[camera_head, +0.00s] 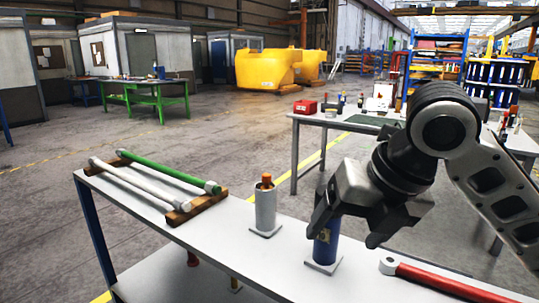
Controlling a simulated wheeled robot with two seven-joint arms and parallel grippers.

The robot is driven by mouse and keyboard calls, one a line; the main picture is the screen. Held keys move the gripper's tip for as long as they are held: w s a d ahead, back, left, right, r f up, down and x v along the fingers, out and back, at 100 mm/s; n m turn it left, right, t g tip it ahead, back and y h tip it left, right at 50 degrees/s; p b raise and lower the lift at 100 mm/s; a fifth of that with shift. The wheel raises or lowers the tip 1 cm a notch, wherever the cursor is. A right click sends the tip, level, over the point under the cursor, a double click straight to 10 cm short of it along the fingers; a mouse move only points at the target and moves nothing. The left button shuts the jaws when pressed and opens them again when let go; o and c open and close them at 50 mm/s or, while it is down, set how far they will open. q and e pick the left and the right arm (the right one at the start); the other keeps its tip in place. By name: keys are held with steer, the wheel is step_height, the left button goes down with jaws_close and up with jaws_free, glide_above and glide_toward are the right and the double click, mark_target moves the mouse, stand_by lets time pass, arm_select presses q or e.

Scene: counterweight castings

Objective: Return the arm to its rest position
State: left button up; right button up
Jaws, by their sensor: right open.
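My right gripper (348,230) comes in from the right, above the white table (225,262). Its jaws point down and are open, with a gap between the two fingers. A dark blue cylinder (325,250) stands upright on a light square base below and behind the gripper. One finger overlaps its upper part, so I cannot tell whether they touch. My left gripper does not show.
A white cylinder with an orange top (265,205) stands left of the blue one. A white rod (140,185) and a green rod (165,170) lie on wooden rests. A red bar (440,280) lies at the right. A second table (310,119) stands behind.

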steer(key=s+a+f+m+y, duration=0.1)
steer(key=s+f+m, duration=0.1)
steer(key=f+m, duration=0.65)
steer(key=s+a+f+m+y, duration=0.1)
steer(key=s+f+m, duration=0.2)
steer(key=f+m, duration=0.6)
steer(key=s+d+f+m+h, duration=0.5)
steer(key=s+d+f+m, duration=0.75)
steer(key=s+m, duration=0.35)
steer(key=w+a+f+t+y, duration=0.2)
steer(key=w+a+f+t, duration=0.4)
steer(key=w+f, duration=0.1)
steer(key=shift+w+a+f+y, duration=0.2)
steer(key=shift+a+f+y, duration=0.15)
steer(key=shift+f, duration=0.15)
